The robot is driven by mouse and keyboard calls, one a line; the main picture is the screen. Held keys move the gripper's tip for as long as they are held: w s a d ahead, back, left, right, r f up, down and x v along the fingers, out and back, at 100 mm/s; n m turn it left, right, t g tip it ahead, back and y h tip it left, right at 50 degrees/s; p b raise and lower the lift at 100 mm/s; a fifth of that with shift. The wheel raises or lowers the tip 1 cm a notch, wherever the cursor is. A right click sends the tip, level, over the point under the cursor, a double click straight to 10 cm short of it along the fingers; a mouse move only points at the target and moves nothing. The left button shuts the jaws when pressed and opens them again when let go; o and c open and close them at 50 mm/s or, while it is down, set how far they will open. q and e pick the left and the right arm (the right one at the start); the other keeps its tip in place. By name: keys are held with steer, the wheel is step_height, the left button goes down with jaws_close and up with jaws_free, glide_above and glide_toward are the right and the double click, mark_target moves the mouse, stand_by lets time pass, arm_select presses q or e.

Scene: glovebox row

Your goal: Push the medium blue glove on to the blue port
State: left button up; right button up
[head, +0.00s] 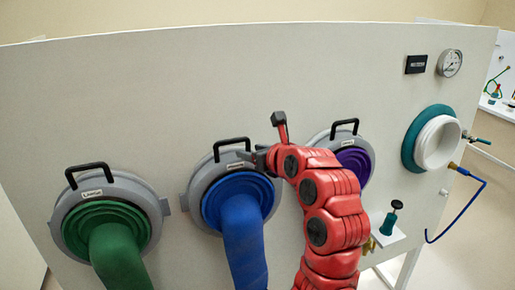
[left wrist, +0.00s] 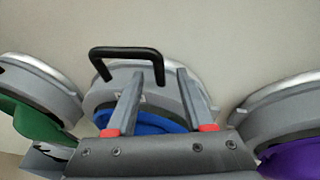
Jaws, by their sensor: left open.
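The medium blue glove (head: 240,207) hangs from the middle port, its ribbed cuff seated within the grey ring and its sleeve hanging down. The grey blue-glove port ring (head: 196,188) has a black handle (head: 231,143) on top. My left gripper (head: 253,158) is at the upper right of this ring, close to the handle. In the left wrist view, my left gripper (left wrist: 160,75) has its two fingers apart with nothing held between them. They reach over the ring's top, with the blue cuff (left wrist: 158,121) below and partly hidden. My right gripper is not in view.
A green glove (head: 115,238) on a port is at left. A purple glove (head: 355,163) on a port is at right, partly behind my red arm. Farther right are a white port with a teal ring (head: 410,148), a gauge (head: 449,63) and a small shelf (head: 388,238).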

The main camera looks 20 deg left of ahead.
arm_select(q)
jaws_close()
stand_by(1.4)
stand_by(3.3)
